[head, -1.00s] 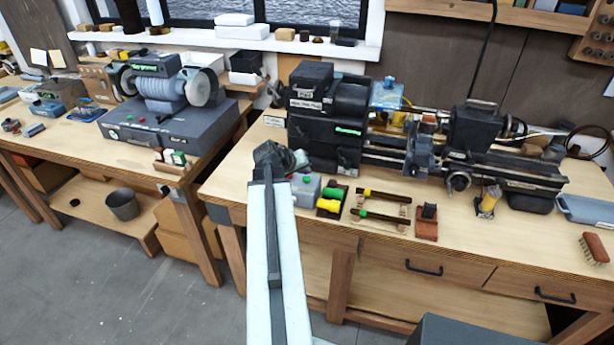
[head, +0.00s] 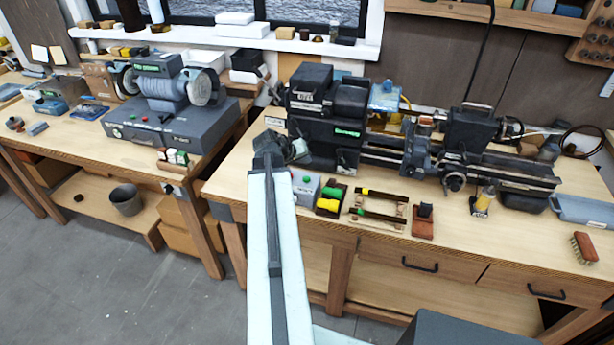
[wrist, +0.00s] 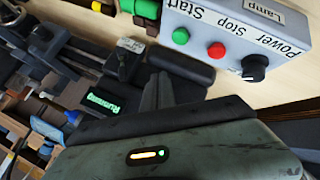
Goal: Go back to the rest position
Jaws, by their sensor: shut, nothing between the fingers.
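My gripper (head: 294,148) is at the end of my pale arm, in front of the left end of the lathe in the head view. In the wrist view my gripper (wrist: 160,92) is shut and empty, its dark fingers together. A grey control box (head: 306,188) sits on the bench just below and right of it in the head view. The wrist view shows the control box (wrist: 236,35) at the upper right, with green and red buttons, a black knob and the words Power, Stop, Start and Lamp. No contact with it is visible.
The black lathe (head: 325,117) stands right beside my gripper. Green and yellow parts (head: 330,199), dark rods in a rack (head: 379,214) and a brush (head: 584,247) lie on the bench. A grinder (head: 172,120) stands on the left bench. Open floor shows at lower left.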

